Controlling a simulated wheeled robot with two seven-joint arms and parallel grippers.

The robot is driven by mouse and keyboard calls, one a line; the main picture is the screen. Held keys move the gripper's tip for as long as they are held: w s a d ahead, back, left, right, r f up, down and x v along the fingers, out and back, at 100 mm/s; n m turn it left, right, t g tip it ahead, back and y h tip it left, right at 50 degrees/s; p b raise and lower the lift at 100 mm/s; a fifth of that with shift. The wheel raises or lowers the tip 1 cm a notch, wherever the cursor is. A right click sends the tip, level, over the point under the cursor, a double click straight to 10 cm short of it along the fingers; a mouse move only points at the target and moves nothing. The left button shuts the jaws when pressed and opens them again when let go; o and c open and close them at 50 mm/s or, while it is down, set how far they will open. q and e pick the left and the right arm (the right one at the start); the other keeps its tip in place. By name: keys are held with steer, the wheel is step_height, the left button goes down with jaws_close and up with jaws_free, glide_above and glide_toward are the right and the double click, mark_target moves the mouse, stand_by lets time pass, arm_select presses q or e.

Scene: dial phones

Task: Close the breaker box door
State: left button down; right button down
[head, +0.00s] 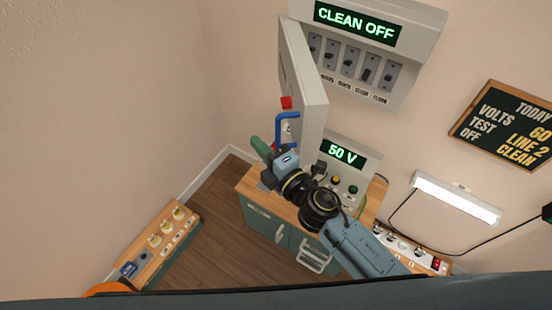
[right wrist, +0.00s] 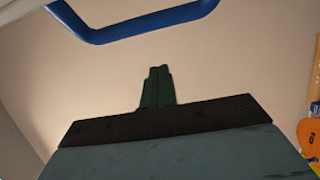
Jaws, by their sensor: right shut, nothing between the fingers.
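The grey breaker box (head: 365,55) is on the wall at the top right of the head view, with a row of switches and a green "CLEAN OFF" display. Its door (head: 313,115) stands open, swung out from the box's left side. A blue handle (head: 282,130) is on the door's lower part; it also shows at the top of the right wrist view (right wrist: 140,28). My right gripper (head: 259,147) is shut and empty, with green fingertips left of and below the handle. The wrist view shows a gap between fingertips and handle. My left gripper is not in view.
A wooden-topped cabinet (head: 252,191) below carries a "50 V" panel (head: 341,155) with buttons. A bench (head: 148,260) with dials is at the lower left. A lit lamp (head: 456,198) and a sign (head: 508,125) are at the right. The wall left of the door is clear.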

mark_target(277, 142)
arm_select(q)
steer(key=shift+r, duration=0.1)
arm_select(e)
steer(key=shift+w+d, duration=0.4)
steer(key=shift+d, duration=0.5)
steer(key=shift+w+d, duration=0.35)
steer(key=shift+d, duration=0.5)
steer(key=shift+d, duration=0.1)
